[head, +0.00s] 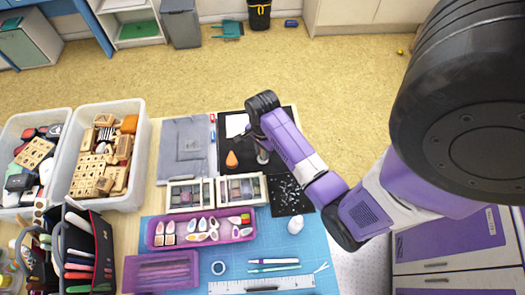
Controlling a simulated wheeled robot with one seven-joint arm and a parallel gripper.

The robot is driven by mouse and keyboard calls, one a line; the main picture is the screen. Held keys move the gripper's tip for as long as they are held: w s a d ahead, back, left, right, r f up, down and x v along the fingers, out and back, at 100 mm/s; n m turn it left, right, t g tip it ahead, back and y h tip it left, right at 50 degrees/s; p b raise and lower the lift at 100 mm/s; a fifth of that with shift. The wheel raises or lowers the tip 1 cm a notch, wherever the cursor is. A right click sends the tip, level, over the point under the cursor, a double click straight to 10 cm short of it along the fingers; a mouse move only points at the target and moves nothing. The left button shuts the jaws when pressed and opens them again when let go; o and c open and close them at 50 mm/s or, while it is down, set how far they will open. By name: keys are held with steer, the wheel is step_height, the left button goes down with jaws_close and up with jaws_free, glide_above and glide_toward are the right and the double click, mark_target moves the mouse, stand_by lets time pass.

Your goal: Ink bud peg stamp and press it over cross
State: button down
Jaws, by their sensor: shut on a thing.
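My gripper (263,157) points down over the black mat (230,170) at the back of the table. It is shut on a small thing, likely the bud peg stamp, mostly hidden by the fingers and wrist. A white paper (236,125) lies on the mat, left of my wrist; I cannot make out a cross on it. An orange-brown cone-shaped piece (232,160) stands on the mat just left of my gripper. Two open cases with coloured pads, a left one (189,194) and a right one (240,190), lie in front of the mat.
A purple tray (202,243) of stamps lies on the blue cutting mat (325,262). A dark speckled sheet (290,195) lies under my forearm, near a white lump (295,225). A grey folder (185,150) lies beside the black mat.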

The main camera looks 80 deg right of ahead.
steer(key=shift+r, duration=0.15)
stand_by(0.7)
steer(key=shift+r, duration=0.4)
steer(key=shift+r, duration=2.75)
